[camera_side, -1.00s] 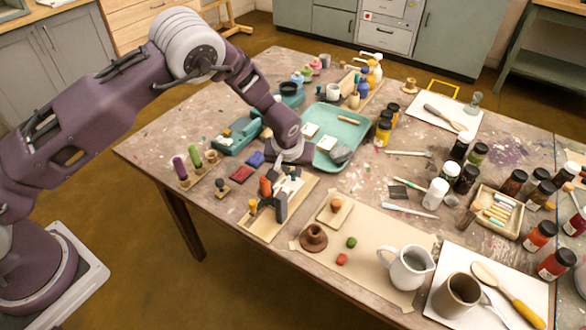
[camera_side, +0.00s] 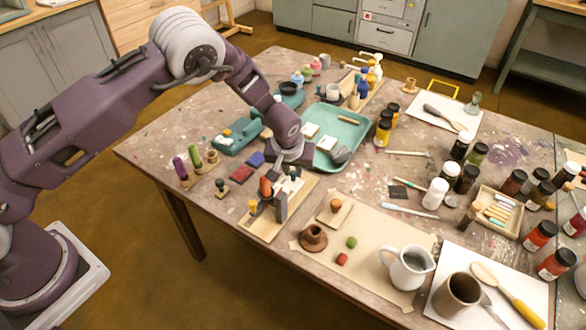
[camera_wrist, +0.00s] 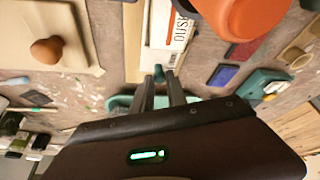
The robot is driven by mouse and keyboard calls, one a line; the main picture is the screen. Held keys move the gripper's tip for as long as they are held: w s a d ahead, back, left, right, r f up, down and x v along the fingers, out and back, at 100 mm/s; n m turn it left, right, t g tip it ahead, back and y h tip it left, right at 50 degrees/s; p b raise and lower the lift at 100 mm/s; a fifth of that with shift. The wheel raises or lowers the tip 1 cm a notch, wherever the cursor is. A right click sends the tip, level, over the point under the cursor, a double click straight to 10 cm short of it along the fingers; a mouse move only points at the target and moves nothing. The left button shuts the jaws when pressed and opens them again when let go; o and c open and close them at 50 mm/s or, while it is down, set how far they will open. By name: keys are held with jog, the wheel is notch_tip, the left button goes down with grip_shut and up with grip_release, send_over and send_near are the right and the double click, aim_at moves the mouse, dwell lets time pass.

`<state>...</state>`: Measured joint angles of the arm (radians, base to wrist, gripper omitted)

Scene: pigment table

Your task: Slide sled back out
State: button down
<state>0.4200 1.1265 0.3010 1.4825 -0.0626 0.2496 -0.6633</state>
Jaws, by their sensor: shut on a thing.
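A small press stands on a pale wooden board (camera_side: 262,228), with an orange-red cylinder (camera_side: 265,187) and a grey upright (camera_side: 281,205). The orange part (camera_wrist: 250,14) looms large at the top of the wrist view. A white lettered plate (camera_wrist: 170,25), apparently on the sled, lies beside it, partly cut off by the frame. A small dark teal knob (camera_wrist: 158,72) stands at the plate's near end. My gripper (camera_wrist: 162,82) is shut on this knob, its two fingers on either side. In the side view, my gripper (camera_side: 291,164) is at the board's back end.
A teal tray (camera_side: 352,124) lies just behind my gripper. Coloured pads, including a blue one (camera_wrist: 225,75), lie to one side. A tan sheet (camera_side: 375,235) holds a brown pot (camera_side: 313,238) and a knobbed block (camera_side: 335,210). A pitcher (camera_side: 407,268) stands farther right.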

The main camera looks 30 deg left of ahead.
jog(key=shift+w, duration=0.15)
jog(key=shift+w, duration=1.65)
jog(key=shift+r, duration=0.1)
jog(key=c, duration=1.3)
grip_release()
jog(key=shift+w, duration=0.1)
jog(key=shift+c, duration=0.2)
jog(key=v, duration=0.7)
